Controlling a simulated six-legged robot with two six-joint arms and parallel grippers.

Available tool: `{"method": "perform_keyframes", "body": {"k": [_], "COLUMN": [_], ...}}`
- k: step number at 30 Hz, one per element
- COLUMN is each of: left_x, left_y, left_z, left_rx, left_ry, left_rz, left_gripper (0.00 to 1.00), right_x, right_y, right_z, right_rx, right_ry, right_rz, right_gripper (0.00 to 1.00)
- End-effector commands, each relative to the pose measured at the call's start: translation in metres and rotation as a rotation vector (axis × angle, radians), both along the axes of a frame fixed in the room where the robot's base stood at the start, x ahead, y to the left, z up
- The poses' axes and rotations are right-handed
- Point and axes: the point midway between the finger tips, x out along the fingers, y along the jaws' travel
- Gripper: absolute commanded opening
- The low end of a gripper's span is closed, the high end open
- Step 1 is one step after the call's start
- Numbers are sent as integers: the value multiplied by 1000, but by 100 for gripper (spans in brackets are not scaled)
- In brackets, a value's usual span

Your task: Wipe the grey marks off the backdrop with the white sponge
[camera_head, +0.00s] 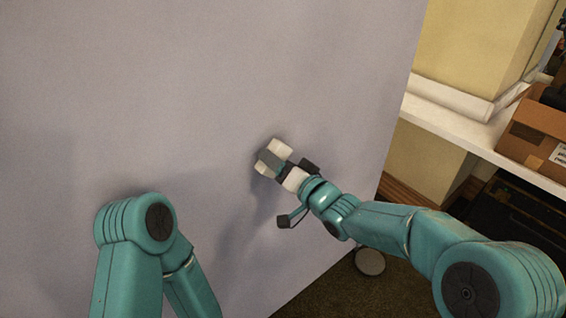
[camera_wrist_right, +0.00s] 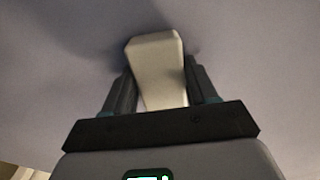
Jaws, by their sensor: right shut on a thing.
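The backdrop (camera_head: 200,80) is a large pale grey-lilac panel filling most of the head view. It also fills the top of the right wrist view (camera_wrist_right: 60,70). The white sponge (camera_head: 280,149) is a small block at the panel's face, and it shows upright between the fingers in the right wrist view (camera_wrist_right: 157,65). My right gripper (camera_head: 271,161) is shut on the sponge. The sponge's far end appears at or very near the panel; contact is not certain. I cannot tell grey marks from the soft dark shadows around the sponge and arms. My left gripper is out of view.
The panel's right edge slants down past my right arm. Beyond it are a white ledge (camera_head: 450,128), a cardboard box (camera_head: 535,135) and dark floor with a pale round object (camera_head: 370,261). My left arm is folded at lower left. The upper panel is clear.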

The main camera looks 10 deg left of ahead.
Motion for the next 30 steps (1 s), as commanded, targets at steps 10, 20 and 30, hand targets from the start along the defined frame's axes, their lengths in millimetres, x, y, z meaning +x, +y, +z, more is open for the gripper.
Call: {"method": "perform_keyframes", "body": {"k": [10,20,30], "left_x": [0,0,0], "left_y": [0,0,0], "left_z": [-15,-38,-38], "left_rx": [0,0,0], "left_ry": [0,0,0], "left_rz": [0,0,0], "left_gripper": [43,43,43], "right_x": [-16,-40,-43], "right_y": [15,31,33], "right_z": [-1,-2,0], "right_rx": [-1,0,-1], "right_ry": [-2,-4,-2], "right_rz": [4,5,3], "right_gripper": [33,33,33]}}
